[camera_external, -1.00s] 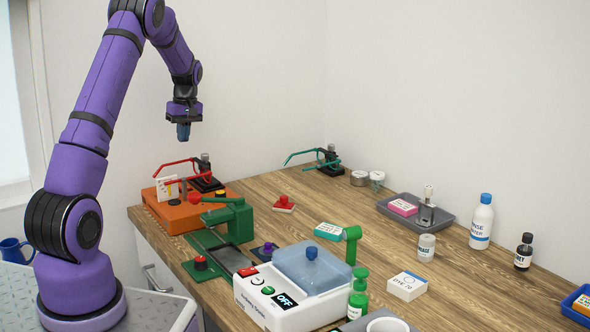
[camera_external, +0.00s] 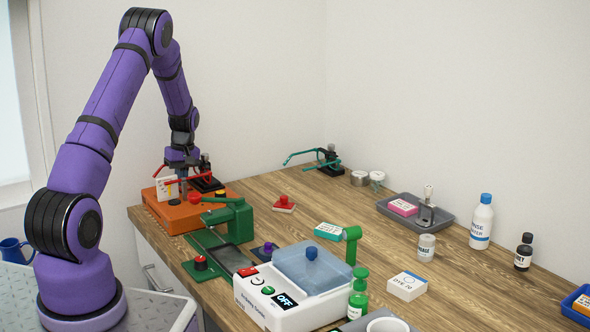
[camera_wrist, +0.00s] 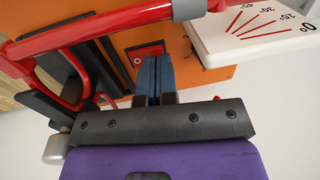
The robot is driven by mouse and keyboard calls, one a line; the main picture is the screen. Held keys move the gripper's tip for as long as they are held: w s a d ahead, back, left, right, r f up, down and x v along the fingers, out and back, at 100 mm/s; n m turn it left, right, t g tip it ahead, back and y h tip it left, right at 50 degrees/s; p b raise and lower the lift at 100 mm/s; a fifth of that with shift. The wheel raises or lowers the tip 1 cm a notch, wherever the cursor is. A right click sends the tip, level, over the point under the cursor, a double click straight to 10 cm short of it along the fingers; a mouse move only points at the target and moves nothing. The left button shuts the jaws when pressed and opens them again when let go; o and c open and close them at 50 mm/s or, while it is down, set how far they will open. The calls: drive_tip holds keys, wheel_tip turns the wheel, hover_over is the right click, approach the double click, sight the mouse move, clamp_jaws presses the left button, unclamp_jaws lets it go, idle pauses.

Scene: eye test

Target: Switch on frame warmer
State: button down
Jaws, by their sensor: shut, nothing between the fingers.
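The orange box (camera_external: 176,216), which I take to be the frame warmer, stands at the left end of the bench with a red knob (camera_external: 195,198) on top. In the wrist view its orange top (camera_wrist: 204,74) carries a red rocker switch (camera_wrist: 137,59) with a round mark. My gripper (camera_external: 183,196) is shut and empty, pointing down over the box. In the wrist view its blue fingertips (camera_wrist: 155,58) overlap the right part of the switch; I cannot tell if they touch it.
A red spectacle frame (camera_wrist: 110,20) on a black stand and a white angle card (camera_wrist: 245,40) are close around my fingers. The card also shows in the external view (camera_external: 165,187). A green press (camera_external: 236,220) and a white cleaner reading OFF (camera_external: 262,302) stand nearer the camera.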

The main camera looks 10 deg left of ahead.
sight(188, 189)
drive_tip(key=shift+f, duration=0.35)
drive_tip(key=shift+s+a+f, duration=0.15)
drive_tip(key=shift+f, duration=0.1)
idle(0.3)
drive_tip(key=shift+w+d+r, duration=0.25)
drive_tip(key=shift+w+d, duration=0.35)
wheel_tip(188, 189, up, 14)
drive_tip(key=w+d, duration=0.1)
idle(0.5)
